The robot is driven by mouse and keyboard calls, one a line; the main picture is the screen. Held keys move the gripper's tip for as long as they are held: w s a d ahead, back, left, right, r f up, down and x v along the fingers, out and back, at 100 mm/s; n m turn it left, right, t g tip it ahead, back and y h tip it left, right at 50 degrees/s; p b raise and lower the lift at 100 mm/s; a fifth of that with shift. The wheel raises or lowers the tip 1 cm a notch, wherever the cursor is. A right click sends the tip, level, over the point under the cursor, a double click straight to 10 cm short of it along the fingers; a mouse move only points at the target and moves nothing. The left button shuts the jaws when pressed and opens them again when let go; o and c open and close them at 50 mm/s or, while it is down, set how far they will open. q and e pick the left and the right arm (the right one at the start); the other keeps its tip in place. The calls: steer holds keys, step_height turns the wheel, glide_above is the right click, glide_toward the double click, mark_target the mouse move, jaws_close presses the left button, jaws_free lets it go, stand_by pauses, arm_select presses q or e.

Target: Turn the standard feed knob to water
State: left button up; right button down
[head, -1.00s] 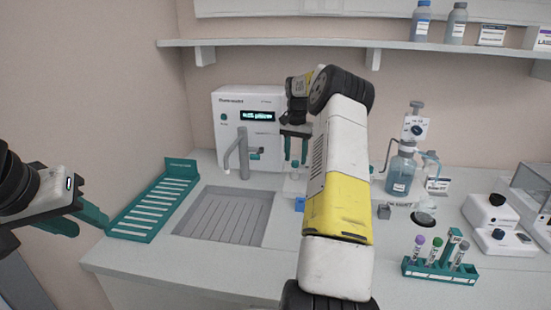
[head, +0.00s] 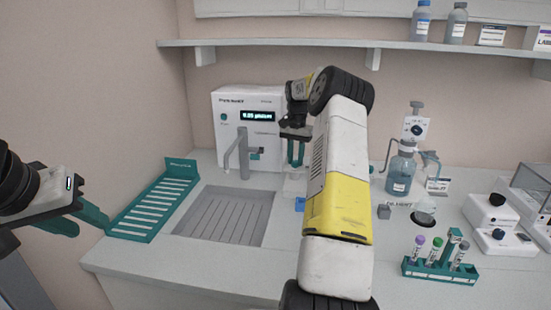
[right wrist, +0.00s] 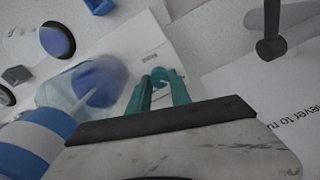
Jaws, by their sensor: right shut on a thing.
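My right gripper (head: 295,158) points down in front of the right part of the white instrument (head: 228,112), whose dark display is lit. In the right wrist view its teal fingers (right wrist: 160,88) are close together, shut on a small teal rounded piece (right wrist: 161,75), which seems to be the knob. Its label and pointer are not readable, and the fingers and my right arm hide much around it. The instrument's grey spout (head: 243,155) stands left of the gripper. My left gripper (head: 85,218) is at the far left, away from everything; its fingers look apart and empty.
A teal rack (head: 150,208) and a grey drain tray (head: 222,215) lie on the left. A bottle with blue liquid (head: 400,175) stands right of my right arm. A teal tube rack (head: 440,268) is front right. A shelf (head: 300,42) runs above.

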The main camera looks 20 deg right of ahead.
steer(key=m, duration=0.8)
steer(key=shift+m, duration=0.3)
steer(key=m, duration=0.4)
steer(key=shift+s+m, duration=0.1)
steer(key=shift+m, duration=0.2)
steer(key=m, duration=0.4)
steer(key=shift+m, duration=0.3)
steer(key=shift+r, duration=0.1)
steer(key=c, duration=1.2)
jaws_free()
steer(key=shift+s, duration=0.1)
